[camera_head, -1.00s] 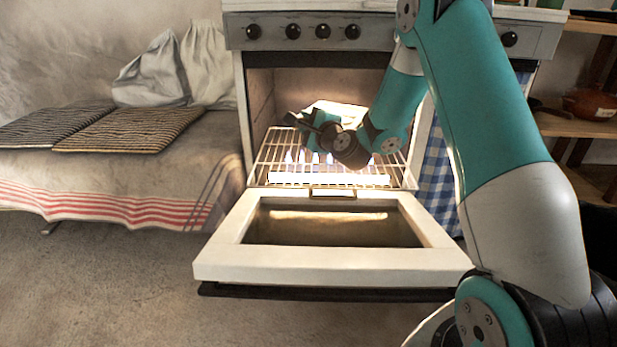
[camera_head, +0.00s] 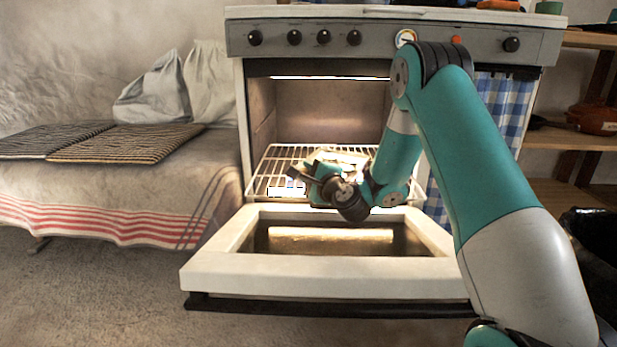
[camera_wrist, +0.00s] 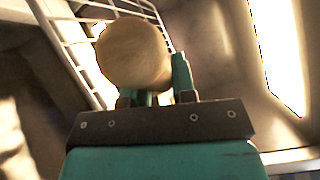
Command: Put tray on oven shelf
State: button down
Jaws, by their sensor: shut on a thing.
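My gripper (camera_head: 322,168) is over the front of the wire oven shelf (camera_head: 270,170), inside the open oven. In the wrist view, my gripper (camera_wrist: 166,86) is shut on a round-ended tan piece (camera_wrist: 135,52), which seems to be part of the tray. A pale, flat-looking thing (camera_head: 345,157) shows just beyond the gripper in the head view and appears to be the tray. My arm hides most of it. I cannot tell whether it rests on the shelf or is held just above it. Shelf wires (camera_wrist: 78,38) show beside the tan piece.
The oven door (camera_head: 320,275) is folded down in front, below the shelf. The oven walls (camera_head: 262,110) enclose the shelf at the sides. A bench with striped mats (camera_head: 125,143) stands left, a checked cloth (camera_head: 500,100) hangs right. The upper oven space is empty.

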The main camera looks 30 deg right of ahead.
jog(key=c, duration=0.9)
grip_release()
jog(key=shift+c, duration=0.2)
jog(key=s+b, duration=0.8)
jog(key=s, duration=0.3)
jog(key=s+a+n+g+y, duration=0.2)
jog(key=a+n+y, duration=0.1)
jog(key=a+n, duration=0.2)
jog(key=s+a+n+g+y, duration=0.3)
jog(key=a+n, duration=0.3)
jog(key=a, duration=0.4)
jog(key=s+a+r+n+g+y, duration=0.1)
jog(key=s+a+n+g+y, duration=0.1)
jog(key=a+n+y, duration=0.3)
jog(key=shift+s+a+n+g, duration=0.2)
jog(key=shift+s+a, duration=0.05)
jog(key=shift+a, duration=0.45)
jog(key=shift+s+a+n+g, duration=0.2)
jog(key=shift+a, duration=0.45)
jog(key=s+a+f+n+g+h, duration=0.1)
jog(key=s+a+n+g, duration=0.2)
jog(key=s+n, duration=0.15)
jog(key=s+a+f+n+g, duration=0.2)
jog(key=s+n+g, duration=0.2)
jog(key=s, duration=0.2)
jog(key=s+d+n+g+h, duration=0.3)
jog(key=s+n+h, duration=0.1)
jog(key=s, duration=0.5)
jog(key=shift+s+f+h, duration=0.25)
jog(key=shift+h, duration=0.35)
